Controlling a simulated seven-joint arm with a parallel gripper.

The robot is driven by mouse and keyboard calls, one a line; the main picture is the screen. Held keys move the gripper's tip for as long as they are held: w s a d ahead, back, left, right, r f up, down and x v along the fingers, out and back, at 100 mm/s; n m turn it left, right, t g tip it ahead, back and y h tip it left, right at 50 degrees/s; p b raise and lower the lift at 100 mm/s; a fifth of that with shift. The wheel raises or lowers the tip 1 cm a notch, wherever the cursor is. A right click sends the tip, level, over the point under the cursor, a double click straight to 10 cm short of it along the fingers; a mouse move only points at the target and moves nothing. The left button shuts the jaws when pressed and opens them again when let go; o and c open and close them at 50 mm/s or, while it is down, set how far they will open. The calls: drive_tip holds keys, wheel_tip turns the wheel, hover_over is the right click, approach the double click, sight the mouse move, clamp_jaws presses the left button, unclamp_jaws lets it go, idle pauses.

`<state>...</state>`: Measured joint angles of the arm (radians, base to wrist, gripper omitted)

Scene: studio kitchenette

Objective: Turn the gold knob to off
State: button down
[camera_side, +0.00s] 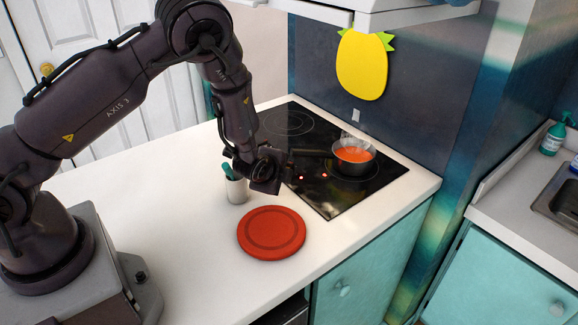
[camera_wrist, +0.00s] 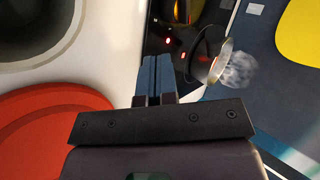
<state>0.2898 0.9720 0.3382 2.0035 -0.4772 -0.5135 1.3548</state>
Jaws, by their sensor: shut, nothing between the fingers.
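My gripper (camera_side: 266,172) is low by the near left edge of the black cooktop (camera_side: 340,207). Its two blue fingers (camera_wrist: 155,62) are together with nothing between them in the wrist view. A gold-orange shape (camera_wrist: 181,11) is cut off by the top edge of the wrist view, beyond the fingertips and apart from them. It may be the gold knob, but I cannot tell its setting. No gold knob shows clearly in the side view, where my gripper covers part of the cooktop. Small red lights (camera_side: 324,175) glow on the cooktop.
A steaming pan of orange-red food (camera_side: 353,151) stands on the cooktop, its dark handle pointing towards my gripper. A white cup with teal-handled things (camera_side: 236,190) is close beside my gripper. A round red mat (camera_side: 271,233) lies in front. The counter at left is clear.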

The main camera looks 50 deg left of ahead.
sight(293, 168)
drive_tip(key=x, duration=0.3)
drive_tip(key=shift+w+a+f, duration=0.2)
drive_tip(key=shift+w+a+r, duration=0.1)
drive_tip(key=shift+w+a, duration=0.2)
drive_tip(key=shift+w, duration=0.25)
drive_tip(key=shift+w+a+r, duration=0.1)
drive_tip(key=shift+w+a, duration=0.15)
drive_tip(key=shift+w, duration=0.3)
drive_tip(key=shift+w+a, duration=0.25)
drive_tip(key=shift+w, duration=0.15)
drive_tip(key=shift+w+d, duration=0.15)
drive_tip(key=shift+w, duration=0.6)
drive_tip(key=shift+w+a, duration=0.4)
drive_tip(key=shift+w, duration=0.45)
drive_tip(key=shift+w, duration=0.2)
